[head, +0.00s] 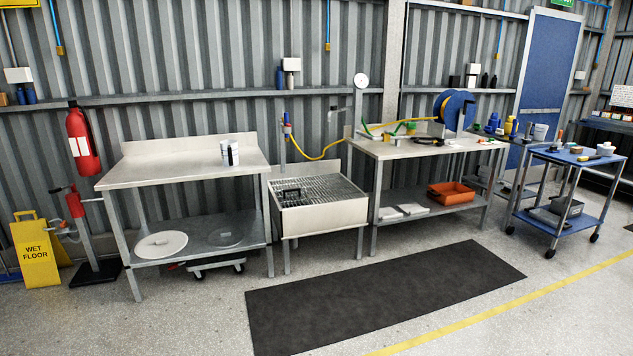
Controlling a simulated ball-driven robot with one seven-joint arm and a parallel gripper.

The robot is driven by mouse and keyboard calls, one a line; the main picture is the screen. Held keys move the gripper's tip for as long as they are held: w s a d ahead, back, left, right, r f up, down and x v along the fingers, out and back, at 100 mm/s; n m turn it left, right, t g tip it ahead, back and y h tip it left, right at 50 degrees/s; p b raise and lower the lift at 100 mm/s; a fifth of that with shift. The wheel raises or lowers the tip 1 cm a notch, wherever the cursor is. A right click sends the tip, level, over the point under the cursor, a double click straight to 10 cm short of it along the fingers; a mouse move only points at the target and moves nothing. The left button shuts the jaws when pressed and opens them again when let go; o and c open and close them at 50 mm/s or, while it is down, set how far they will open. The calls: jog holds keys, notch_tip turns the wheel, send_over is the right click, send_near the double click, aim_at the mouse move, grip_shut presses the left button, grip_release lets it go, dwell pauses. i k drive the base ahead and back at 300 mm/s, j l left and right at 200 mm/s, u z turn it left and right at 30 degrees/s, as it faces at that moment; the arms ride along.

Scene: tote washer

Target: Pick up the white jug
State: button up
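A white upright container (224,152), which looks like the white jug, stands on the left steel table (150,170), toward its right side. My gripper is not in view.
A steel sink with a grate (325,212) stands right of the table, then a second steel table (400,150) with a hose reel (455,108). A blue cart (565,158) is at right. A black mat (380,295) lies on open floor in front. A wet-floor sign (36,250) stands left.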

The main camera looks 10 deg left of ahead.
aim_at(230, 154)
jog(key=i+j+u, duration=0.4)
jog(key=i, duration=0.5)
jog(key=i+u, duration=0.35)
jog(key=i, duration=0.55)
jog(key=i+u, duration=0.1)
jog(key=i, duration=0.85)
jog(key=i+l+u, duration=0.1)
jog(key=i, duration=0.8)
jog(key=l, duration=0.1)
